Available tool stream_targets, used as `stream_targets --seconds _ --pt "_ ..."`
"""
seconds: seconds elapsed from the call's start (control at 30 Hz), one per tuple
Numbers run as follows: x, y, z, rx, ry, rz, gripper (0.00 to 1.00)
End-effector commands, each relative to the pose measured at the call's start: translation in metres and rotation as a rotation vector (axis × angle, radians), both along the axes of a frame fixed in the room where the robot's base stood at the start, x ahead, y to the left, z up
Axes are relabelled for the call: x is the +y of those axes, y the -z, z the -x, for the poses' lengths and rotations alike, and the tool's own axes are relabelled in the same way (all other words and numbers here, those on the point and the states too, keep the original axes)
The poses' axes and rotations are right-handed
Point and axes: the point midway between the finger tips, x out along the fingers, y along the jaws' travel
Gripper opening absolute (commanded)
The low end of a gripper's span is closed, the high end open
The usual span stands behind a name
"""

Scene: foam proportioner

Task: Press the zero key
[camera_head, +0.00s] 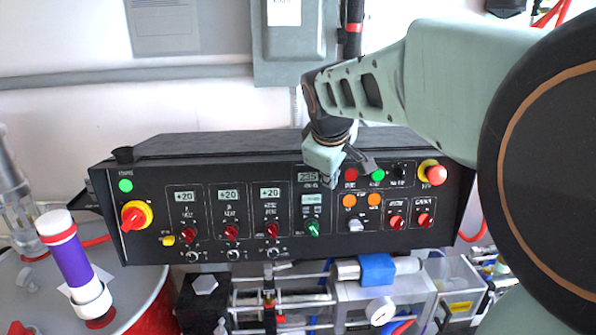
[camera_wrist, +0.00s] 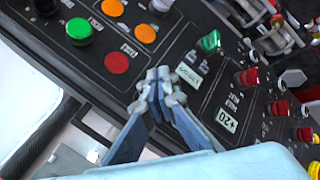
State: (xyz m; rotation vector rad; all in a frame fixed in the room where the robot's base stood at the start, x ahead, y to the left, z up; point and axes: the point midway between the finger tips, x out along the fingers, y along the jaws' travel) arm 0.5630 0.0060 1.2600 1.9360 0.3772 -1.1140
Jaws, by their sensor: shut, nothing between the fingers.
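The black control panel (camera_head: 150,215) fills the middle of the head view. I cannot read which key is marked zero. Two small displays, an upper one (camera_head: 307,176) and a lower one (camera_head: 311,199), sit left of a red button (camera_head: 350,174). My gripper (camera_head: 329,182) is in front of the panel between the upper display and the red button. In the wrist view my gripper (camera_wrist: 160,82) is shut and empty, its tips between the red button (camera_wrist: 117,63) and the lower display (camera_wrist: 188,75). The fingers hide part of the panel there; contact cannot be told.
A green button (camera_head: 377,174), two orange buttons (camera_head: 349,200) and a green knob (camera_head: 312,229) are close by. A red emergency-type button (camera_head: 436,174) is at the right. Pipes and valves lie below. A drum with a purple-banded cylinder (camera_head: 73,264) stands at left.

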Motion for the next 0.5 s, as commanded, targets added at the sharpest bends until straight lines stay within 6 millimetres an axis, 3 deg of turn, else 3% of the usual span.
stream_targets --seconds 0.5 --pt "0.0000 0.0017 -0.0085 0.000 0.000 0.000 0.00"
